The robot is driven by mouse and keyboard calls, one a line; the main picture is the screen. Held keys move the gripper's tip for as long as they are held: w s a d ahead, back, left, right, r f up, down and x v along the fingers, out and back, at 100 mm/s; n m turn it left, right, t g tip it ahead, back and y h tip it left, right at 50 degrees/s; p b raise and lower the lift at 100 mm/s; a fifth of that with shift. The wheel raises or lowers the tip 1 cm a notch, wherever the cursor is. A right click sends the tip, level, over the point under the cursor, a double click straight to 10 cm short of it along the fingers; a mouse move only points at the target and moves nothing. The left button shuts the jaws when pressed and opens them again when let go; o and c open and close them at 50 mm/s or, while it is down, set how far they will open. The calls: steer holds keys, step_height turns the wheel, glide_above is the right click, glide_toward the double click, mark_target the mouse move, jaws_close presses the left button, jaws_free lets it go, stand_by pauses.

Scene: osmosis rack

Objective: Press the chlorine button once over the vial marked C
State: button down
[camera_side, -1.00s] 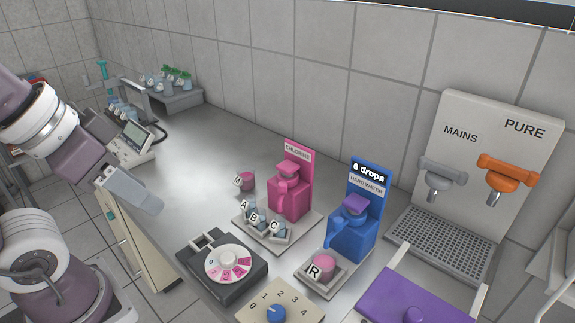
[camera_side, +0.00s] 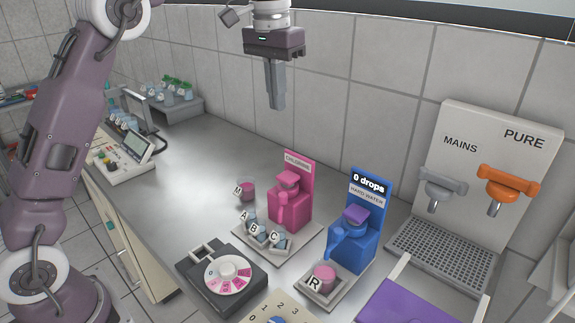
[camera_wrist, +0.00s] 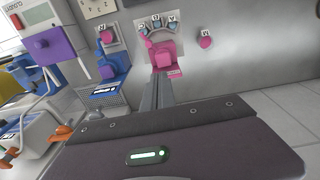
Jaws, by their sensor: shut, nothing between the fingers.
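The pink chlorine dispenser (camera_side: 290,205) stands on a grey tray, with its pink button (camera_side: 288,178) on top. Three small vials marked A, B and C sit in the tray in front of it; vial C (camera_side: 279,240) is the rightmost in the side view. In the wrist view the dispenser (camera_wrist: 162,56) lies just beyond my fingers, and vial C (camera_wrist: 144,30) is at the left of the row. My gripper (camera_side: 276,107) is shut and empty, pointing down, high above the bench and above the dispenser, touching nothing.
The blue hard water dispenser (camera_side: 353,235) reads "0 drops" and stands to the right, with vial R (camera_side: 324,275) before it. A pink vial M (camera_side: 246,190) stands left. A black colour-wheel device (camera_side: 222,275) is in front. The MAINS and PURE tap panel (camera_side: 490,160) stands at right.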

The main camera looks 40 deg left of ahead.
mark_target(287, 177)
steer(key=shift+g, duration=0.4)
steer(key=w+f, duration=0.3)
steer(key=shift+w+a+f, duration=0.15)
steer(key=shift+f, duration=0.15)
step_height(287, 177, down, 14)
steer(key=shift+f, duration=0.9)
step_height(287, 177, up, 14)
steer(key=shift+r, duration=0.15)
stand_by(0.6)
